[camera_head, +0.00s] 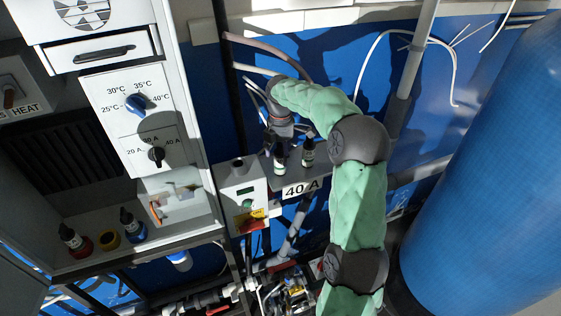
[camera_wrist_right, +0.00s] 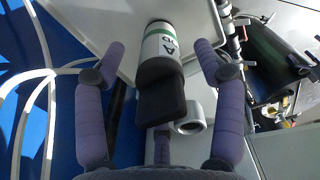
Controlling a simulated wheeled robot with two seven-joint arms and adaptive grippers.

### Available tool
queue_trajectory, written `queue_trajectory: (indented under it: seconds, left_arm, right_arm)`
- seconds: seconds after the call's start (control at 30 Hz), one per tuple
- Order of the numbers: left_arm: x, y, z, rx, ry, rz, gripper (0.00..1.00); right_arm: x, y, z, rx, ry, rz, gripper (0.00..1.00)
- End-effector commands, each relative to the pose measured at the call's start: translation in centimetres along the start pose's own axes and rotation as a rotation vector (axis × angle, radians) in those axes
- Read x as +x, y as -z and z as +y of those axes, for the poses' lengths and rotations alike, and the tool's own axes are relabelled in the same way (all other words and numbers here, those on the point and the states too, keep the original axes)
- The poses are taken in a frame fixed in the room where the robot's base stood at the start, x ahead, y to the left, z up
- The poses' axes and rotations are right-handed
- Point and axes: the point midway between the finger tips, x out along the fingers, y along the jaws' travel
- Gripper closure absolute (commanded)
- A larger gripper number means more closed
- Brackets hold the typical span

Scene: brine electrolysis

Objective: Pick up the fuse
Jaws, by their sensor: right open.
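The fuse (camera_wrist_right: 158,45), a white cylinder with a green band, dark lettering and a black end, lies between the two spread fingers of my right gripper (camera_wrist_right: 158,52) in the right wrist view. Neither finger visibly touches it. In the head view my right gripper (camera_head: 280,132) is above the grey shelf marked 40 A, just over one fuse (camera_head: 280,165). The gripper partly hides the nearer fuse's top. My left gripper is not in view.
The 40 A label (camera_head: 301,188) is on the shelf front. A grey switch box (camera_head: 243,195) stands left of it, beside the white control cabinet (camera_head: 140,125). A large blue tank (camera_head: 490,170) fills the right. Pale cables (camera_head: 400,32) hang on the blue wall behind.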

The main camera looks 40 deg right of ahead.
Motion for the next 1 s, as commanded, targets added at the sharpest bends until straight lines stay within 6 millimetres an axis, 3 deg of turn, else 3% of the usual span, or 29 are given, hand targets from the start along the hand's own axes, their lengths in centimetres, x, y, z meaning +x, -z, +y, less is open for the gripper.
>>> queue_trajectory:
  seconds: [0.33, 0.57, 1.0]
  left_arm:
    - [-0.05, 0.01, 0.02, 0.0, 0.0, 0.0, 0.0]
    - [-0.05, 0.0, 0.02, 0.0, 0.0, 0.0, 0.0]
    - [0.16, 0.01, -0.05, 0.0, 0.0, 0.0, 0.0]
  right_arm:
    - [0.79, 0.03, -0.04, 0.0, 0.0, 0.0, 0.33]
    - [0.78, 0.03, -0.04, 0.0, 0.001, 0.0, 0.98]
    - [0.13, 0.03, 0.04, 0.0, -0.003, 0.0, 1.0]
